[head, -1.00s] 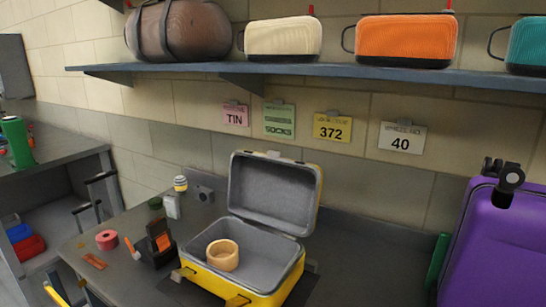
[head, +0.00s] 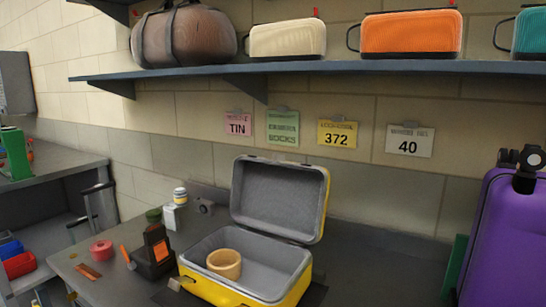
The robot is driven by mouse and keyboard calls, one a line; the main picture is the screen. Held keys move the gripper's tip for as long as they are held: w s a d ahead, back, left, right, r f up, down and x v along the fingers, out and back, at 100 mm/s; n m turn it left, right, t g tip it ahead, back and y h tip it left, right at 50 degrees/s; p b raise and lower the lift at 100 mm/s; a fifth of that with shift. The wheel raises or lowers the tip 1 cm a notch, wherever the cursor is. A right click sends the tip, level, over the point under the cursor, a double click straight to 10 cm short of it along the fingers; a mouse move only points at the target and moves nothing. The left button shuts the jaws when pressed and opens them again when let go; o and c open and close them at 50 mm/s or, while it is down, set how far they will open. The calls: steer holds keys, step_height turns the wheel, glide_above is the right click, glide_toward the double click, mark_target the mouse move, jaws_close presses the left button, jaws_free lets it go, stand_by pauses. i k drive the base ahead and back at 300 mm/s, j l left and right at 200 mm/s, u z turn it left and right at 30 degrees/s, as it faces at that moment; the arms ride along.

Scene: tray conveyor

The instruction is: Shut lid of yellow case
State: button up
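The yellow case (head: 210,284) stands on the grey bench in the lower middle of the head view. Its lid (head: 279,196) is open and stands upright, tilted slightly back, at the case's rear edge, with the grey lining facing me. A round tan wooden ring or bowl (head: 224,263) sits in the case's base near its front left. The front edge of the case is partly cut off by the bottom of the picture. My gripper does not show.
A black holder (head: 154,253) with an orange label, a red roll (head: 101,250) and small jars stand left of the case. A purple suitcase (head: 505,240) stands at the right. A shelf (head: 330,68) with several bags hangs above. Bare bench lies right of the case.

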mark_target(275, 196)
steer(key=j+z, duration=0.3)
steer(key=j, duration=0.8)
steer(key=i+j+z, duration=0.1)
steer(key=j, duration=0.25)
steer(key=i+j+z, duration=0.1)
steer(key=i+j, duration=0.2)
steer(key=i+j+z, duration=0.1)
steer(key=j, duration=0.3)
steer(key=i, duration=0.4)
